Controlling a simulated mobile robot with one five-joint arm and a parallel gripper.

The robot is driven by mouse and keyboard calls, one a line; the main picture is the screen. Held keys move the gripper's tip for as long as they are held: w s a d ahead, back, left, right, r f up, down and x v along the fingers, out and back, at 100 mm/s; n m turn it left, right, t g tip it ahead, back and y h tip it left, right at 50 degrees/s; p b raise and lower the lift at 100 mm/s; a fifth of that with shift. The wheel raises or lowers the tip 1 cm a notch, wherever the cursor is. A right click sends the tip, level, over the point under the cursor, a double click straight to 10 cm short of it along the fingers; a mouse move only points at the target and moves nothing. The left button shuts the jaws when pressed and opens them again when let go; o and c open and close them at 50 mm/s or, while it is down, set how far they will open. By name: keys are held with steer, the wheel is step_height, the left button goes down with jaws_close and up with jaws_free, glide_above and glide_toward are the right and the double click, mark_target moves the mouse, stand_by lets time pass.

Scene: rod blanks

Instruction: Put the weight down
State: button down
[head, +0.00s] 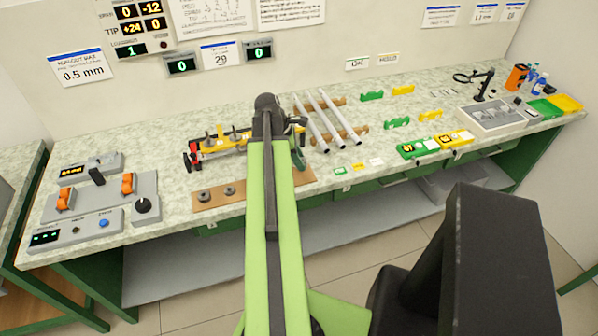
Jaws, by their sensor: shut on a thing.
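My green arm reaches up the middle of the head view to the bench, and my gripper (297,143) is just right of its dark end joint. It is small and partly hidden by the arm. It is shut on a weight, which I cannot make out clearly. Two grey ring-shaped weights, a left one (203,195) and a right one (230,190), lie on a brown board (215,202) left of my arm. The board runs behind the arm and shows again on its right. A yellow and red fixture (215,146) with grey upright parts stands behind the board.
Several pale rods (328,118) lie on brown supports right of my gripper. A grey control panel (95,207) with orange levers is at the left. Green and yellow holders (435,145) stand at the right. A black chair (490,260) is in front of the bench.

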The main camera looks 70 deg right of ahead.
mark_target(299, 175)
step_height(299, 175, down, 4)
steer(key=b, duration=0.4)
steer(key=shift+f, duration=0.2)
steer(key=shift+r, duration=0.3)
steer(key=shift+f, duration=0.25)
steer(key=c, duration=0.9)
jaws_free()
steer(key=shift+r, duration=0.1)
steer(key=p+v, duration=1.1)
steer(key=v, duration=0.1)
steer(key=shift+r, duration=0.2)
